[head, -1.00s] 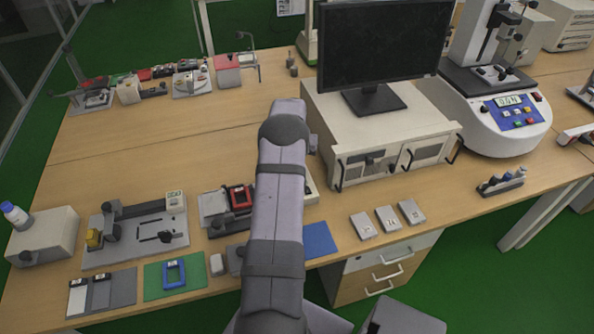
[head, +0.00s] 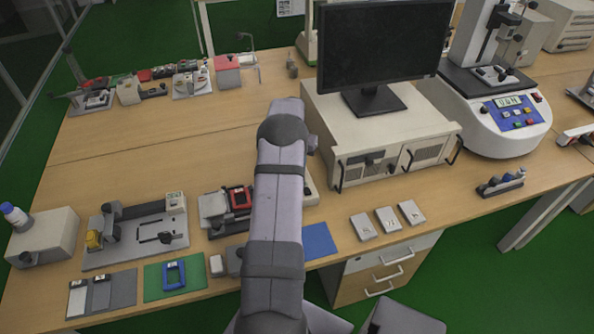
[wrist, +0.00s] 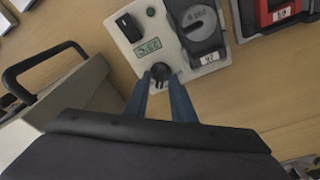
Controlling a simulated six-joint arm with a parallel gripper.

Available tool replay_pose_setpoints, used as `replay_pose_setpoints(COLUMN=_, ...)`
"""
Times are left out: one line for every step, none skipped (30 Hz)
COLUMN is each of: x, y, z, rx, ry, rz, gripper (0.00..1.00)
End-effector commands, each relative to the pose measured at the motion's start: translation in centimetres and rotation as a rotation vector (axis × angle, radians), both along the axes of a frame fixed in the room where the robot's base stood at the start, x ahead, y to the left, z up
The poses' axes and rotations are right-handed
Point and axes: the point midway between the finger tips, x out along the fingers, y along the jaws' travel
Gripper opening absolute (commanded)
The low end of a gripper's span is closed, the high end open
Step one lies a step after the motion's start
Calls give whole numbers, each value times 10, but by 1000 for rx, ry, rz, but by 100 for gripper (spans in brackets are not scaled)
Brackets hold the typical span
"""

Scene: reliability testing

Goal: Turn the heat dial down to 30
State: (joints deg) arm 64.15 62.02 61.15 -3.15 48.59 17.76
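In the wrist view, the heat dial (wrist: 161,73) is a small black knob on a light grey unit. My gripper (wrist: 162,82) has one bluish finger on each side of the knob, with a gap between the fingers. I cannot tell whether the fingers press on it. A small greenish display (wrist: 148,47) sits beside the knob, turned in the picture; its digits are hard to read. In the head view, my arm hides the gripper and dial; only an edge of the unit (head: 311,190) shows.
A cabinet with a black handle (wrist: 40,67) stands at left. A red-framed part (wrist: 278,12) lies at upper right.

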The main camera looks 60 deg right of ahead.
Motion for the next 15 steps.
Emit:
replay_pose_setpoints(x=0, y=0, z=6, rx=0, ry=0, rz=0, gripper=23)
replay_pose_setpoints(x=0, y=0, z=8, rx=0, ry=0, rz=0, gripper=23)
replay_pose_setpoints(x=0, y=0, z=11, rx=0, ry=0, rz=0, gripper=23)
replay_pose_setpoints(x=0, y=0, z=13, rx=0, ry=0, rz=0, gripper=23)
replay_pose_setpoints(x=0, y=0, z=15, rx=0, ry=0, rz=0, gripper=23)
replay_pose_setpoints(x=0, y=0, z=18, rx=1, ry=0, rz=0, gripper=23)
replay_pose_setpoints(x=0, y=0, z=20, rx=1, ry=0, rz=0, gripper=23)
replay_pose_setpoints(x=0, y=0, z=22, rx=1, ry=0, rz=0, gripper=23)
replay_pose_setpoints(x=0, y=0, z=25, rx=0, ry=0, rz=0, gripper=23)
replay_pose_setpoints(x=0, y=0, z=27, rx=0, ry=0, rz=0, gripper=23)
replay_pose_setpoints(x=0, y=0, z=30, rx=0, ry=0, rz=0, gripper=23)
replay_pose_setpoints(x=0, y=0, z=32, rx=0, ry=0, rz=0, gripper=23)
replay_pose_setpoints(x=0, y=0, z=34, rx=0, ry=-1, rz=0, gripper=23)
replay_pose_setpoints(x=0, y=0, z=36, rx=0, ry=-1, rz=0, gripper=23)
replay_pose_setpoints(x=0, y=0, z=37, rx=0, ry=-1, rz=0, gripper=23)
